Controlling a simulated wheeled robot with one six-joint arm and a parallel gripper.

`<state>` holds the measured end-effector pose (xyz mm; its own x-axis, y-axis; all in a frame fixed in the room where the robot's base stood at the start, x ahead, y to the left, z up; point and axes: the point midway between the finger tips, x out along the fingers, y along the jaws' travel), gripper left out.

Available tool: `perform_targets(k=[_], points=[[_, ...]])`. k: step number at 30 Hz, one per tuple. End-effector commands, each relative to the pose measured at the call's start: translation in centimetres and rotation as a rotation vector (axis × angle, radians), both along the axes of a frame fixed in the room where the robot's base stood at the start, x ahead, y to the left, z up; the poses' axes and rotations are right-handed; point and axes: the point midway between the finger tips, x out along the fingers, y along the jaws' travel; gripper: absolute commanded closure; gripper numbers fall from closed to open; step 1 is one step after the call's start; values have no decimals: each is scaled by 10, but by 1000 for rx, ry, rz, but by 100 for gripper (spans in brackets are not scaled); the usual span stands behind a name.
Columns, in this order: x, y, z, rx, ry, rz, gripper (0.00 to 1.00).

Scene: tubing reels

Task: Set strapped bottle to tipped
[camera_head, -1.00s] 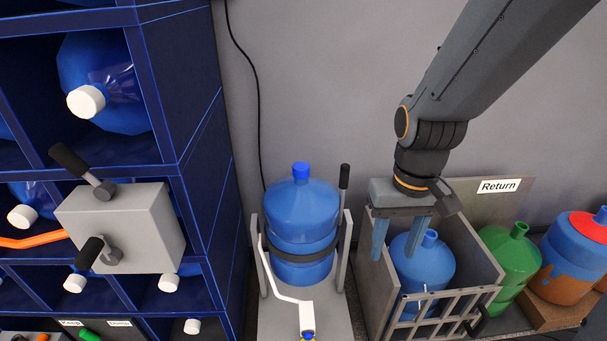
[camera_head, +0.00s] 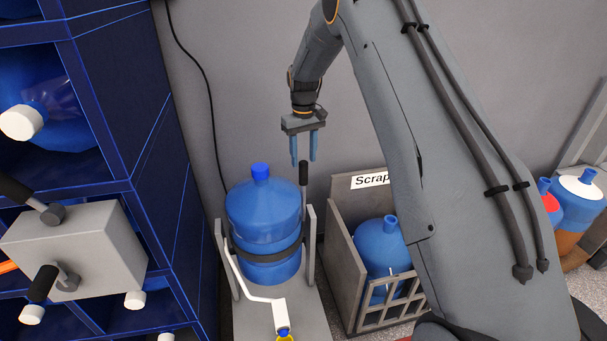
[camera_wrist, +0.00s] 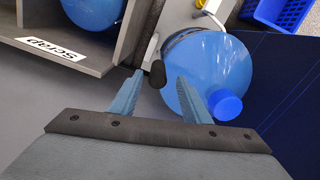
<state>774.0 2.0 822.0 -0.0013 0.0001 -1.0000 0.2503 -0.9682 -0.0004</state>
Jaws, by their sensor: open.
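The strapped bottle (camera_head: 262,208) is blue with a blue cap and stands upright in a grey tipping cradle (camera_head: 311,250), a black strap (camera_head: 268,255) around it. Its cap and shoulder also show in the wrist view (camera_wrist: 215,62). A black-gripped lever (camera_head: 303,176) rises at the cradle's right side. My gripper (camera_head: 304,162) is open and empty, pointing down at the lever's top. In the wrist view, the lever's black grip (camera_wrist: 157,74) appears between the two fingertips; whether it is inside the jaws or just below them I cannot tell.
A grey crate (camera_head: 339,264) marked Scrap, holding a blue bottle (camera_head: 380,248), stands right of the cradle. A dark blue rack (camera_head: 151,190) with bottles and a grey handled box (camera_head: 75,252) is at left. My arm hides the area right of the crate.

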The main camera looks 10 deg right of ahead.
Motion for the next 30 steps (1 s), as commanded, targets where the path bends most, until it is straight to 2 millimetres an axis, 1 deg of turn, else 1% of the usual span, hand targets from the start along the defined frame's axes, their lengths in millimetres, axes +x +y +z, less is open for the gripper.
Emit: perform_targets(k=[1,3,5,8,15,19,24,30], points=[[5,0,-3,0,0,4,57],[8,-1,-6,0,1,8,57],[10,-1,-9,0,1,9,57],[10,-1,-18,0,1,9,57],[9,-1,-55,-1,3,8,57],[9,-1,-71,0,1,8,57],[10,-1,-82,0,-1,8,57],[10,-1,-84,-1,-1,9,57]])
